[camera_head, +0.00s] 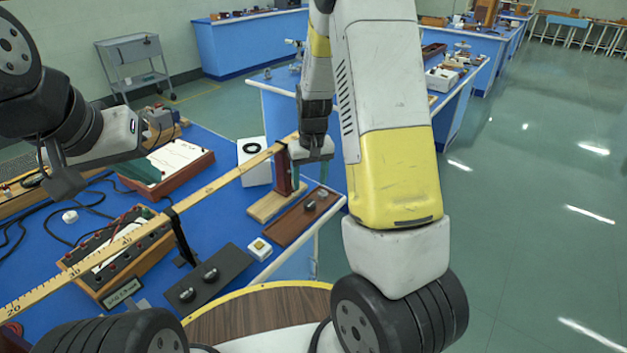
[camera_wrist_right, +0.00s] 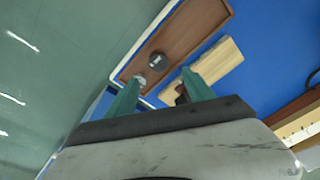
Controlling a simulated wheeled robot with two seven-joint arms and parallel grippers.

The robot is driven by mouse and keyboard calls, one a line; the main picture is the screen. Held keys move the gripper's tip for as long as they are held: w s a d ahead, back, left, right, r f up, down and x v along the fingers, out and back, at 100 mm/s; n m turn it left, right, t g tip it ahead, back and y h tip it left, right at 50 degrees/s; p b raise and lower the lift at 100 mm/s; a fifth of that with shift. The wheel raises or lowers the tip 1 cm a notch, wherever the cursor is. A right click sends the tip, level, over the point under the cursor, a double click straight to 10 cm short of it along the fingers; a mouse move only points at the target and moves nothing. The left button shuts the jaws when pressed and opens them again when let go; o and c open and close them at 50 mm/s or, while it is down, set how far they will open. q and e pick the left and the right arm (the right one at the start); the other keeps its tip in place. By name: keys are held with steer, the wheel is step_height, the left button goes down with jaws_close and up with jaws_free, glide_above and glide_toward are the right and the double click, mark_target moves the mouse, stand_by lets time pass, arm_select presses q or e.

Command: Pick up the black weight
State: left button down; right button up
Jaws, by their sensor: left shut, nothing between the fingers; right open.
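A small black weight (camera_head: 310,206) sits in a brown wooden tray (camera_head: 290,231) at the table's right edge. In the right wrist view the black weight (camera_wrist_right: 157,60) lies in the tray (camera_wrist_right: 197,22), just beyond the fingertips. A small silver-grey weight (camera_head: 322,192) is in the same tray; in the wrist view it (camera_wrist_right: 139,80) shows at the left fingertip, contact unclear. My right gripper (camera_head: 310,178) is open and empty above the tray's far end; its green fingers show in the wrist view (camera_wrist_right: 163,80). My left gripper (camera_head: 138,173) is shut and empty over the table's left side.
A long yellow ruler (camera_head: 215,184) crosses the table on stands, close left of my right gripper. A pale wooden base (camera_head: 270,204) with a reddish post stands beside the tray. A black plate with two knobs (camera_head: 185,293) and a small pale block (camera_head: 259,248) are nearer.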

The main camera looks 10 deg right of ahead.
mark_target(310, 202)
steer(key=f, duration=0.8)
steer(key=shift+w+d+f, duration=0.1)
steer(key=shift+w+f, duration=0.1)
steer(key=shift+w, duration=0.2)
jaws_close()
